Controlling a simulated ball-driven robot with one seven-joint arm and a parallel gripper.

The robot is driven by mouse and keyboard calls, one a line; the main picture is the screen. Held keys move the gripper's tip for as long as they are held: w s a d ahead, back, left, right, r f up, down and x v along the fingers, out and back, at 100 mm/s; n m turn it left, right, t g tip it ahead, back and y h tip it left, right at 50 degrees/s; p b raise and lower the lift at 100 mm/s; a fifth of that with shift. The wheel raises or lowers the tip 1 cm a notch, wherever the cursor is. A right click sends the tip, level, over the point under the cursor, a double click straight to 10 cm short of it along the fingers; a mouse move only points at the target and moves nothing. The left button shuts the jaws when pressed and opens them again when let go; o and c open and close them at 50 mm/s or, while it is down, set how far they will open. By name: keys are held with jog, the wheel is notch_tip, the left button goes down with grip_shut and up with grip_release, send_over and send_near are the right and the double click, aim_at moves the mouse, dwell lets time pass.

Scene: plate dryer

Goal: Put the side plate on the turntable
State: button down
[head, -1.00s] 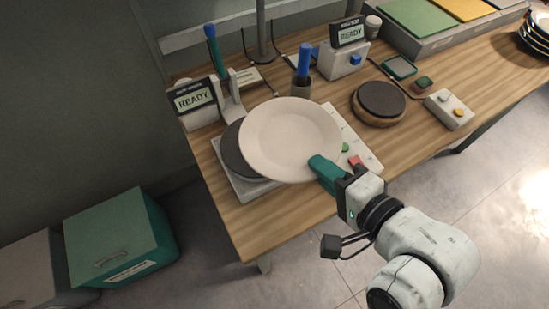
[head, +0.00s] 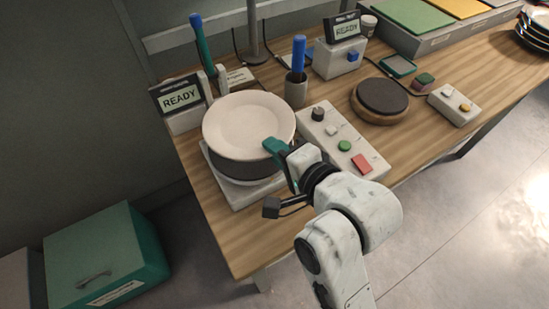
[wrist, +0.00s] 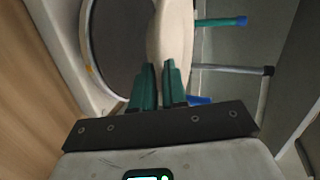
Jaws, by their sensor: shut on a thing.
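The side plate (head: 248,122) is cream and round. My gripper (head: 278,149) is shut on its near right rim, with green fingers. In the wrist view the plate (wrist: 172,30) shows nearly edge-on between the fingers (wrist: 160,75). Below the plate is a dark round disc (head: 238,172) on a white base (head: 245,194), which looks like the turntable; the disc also shows in the wrist view (wrist: 115,40). The plate covers most of the disc in the head view. It looks roughly level above the disc; I cannot tell whether they touch.
A control panel (head: 333,133) with a knob and buttons stands right of the disc. A READY display (head: 181,97) and a green-handled tool (head: 201,45) stand behind left. A cup with a blue handle (head: 297,87) and another dark disc on wood (head: 382,96) are further right.

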aim_at(274, 169)
jog(key=shift+w+a+f, duration=0.2)
jog(key=shift+f, duration=1.6)
jog(key=c, duration=1.4)
grip_release()
jog(key=shift+f, duration=0.15)
jog(key=shift+c, duration=0.2)
jog(key=v, duration=1.2)
jog(key=shift+p, duration=0.3)
